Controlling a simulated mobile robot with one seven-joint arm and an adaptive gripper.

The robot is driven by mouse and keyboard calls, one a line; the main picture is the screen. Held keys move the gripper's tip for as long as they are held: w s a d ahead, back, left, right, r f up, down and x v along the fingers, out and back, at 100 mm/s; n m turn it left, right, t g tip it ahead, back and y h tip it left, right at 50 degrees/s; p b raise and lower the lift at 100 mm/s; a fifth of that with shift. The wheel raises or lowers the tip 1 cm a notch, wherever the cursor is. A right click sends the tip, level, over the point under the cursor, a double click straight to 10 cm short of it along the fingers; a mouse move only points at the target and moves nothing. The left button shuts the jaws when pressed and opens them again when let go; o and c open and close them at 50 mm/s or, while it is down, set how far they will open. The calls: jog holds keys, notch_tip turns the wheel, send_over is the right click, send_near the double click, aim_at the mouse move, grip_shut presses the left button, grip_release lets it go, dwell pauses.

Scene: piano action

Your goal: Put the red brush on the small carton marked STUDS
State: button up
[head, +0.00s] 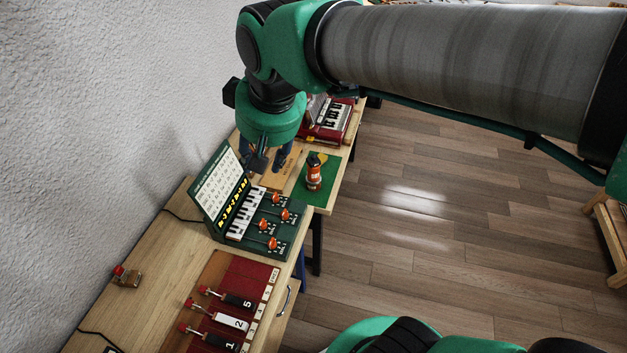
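My gripper (272,156) points down over the far part of the bench, behind the small keyboard unit. Its dark fingers are small and partly merged with what lies behind them, so I cannot tell whether they are open or shut, or whether they hold anything. A tan, carton-coloured piece (283,178) with faint dark lettering lies just below and beside the gripper; I cannot read STUDS on it. I cannot make out a red brush for certain. A small red-topped brown object (127,276) sits at the left on the near bench.
A green keyboard unit (262,222) with an upright panel and orange knobs stands mid-bench. An orange, black-topped object (315,172) stands on a green mat (327,194). A red board with numbered levers (233,300) lies nearer. A red keyboard box (332,118) is behind. A wall borders the left.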

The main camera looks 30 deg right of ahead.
jog(key=s+d+f+m, duration=0.1)
jog(key=s+d, duration=0.2)
jog(key=s, duration=0.3)
jog(key=s+d+f+m+t, duration=0.1)
jog(key=s+d, duration=0.2)
jog(key=s, duration=0.3)
jog(key=shift+d+f+h, duration=0.15)
jog(key=shift+f+h, duration=0.1)
jog(key=shift+h, duration=0.05)
notch_tip(320, 180, down, 8)
jog(key=b, duration=0.7)
jog(key=shift+r+b, duration=0.15)
jog(key=shift+b, duration=0.2)
dwell(0.3)
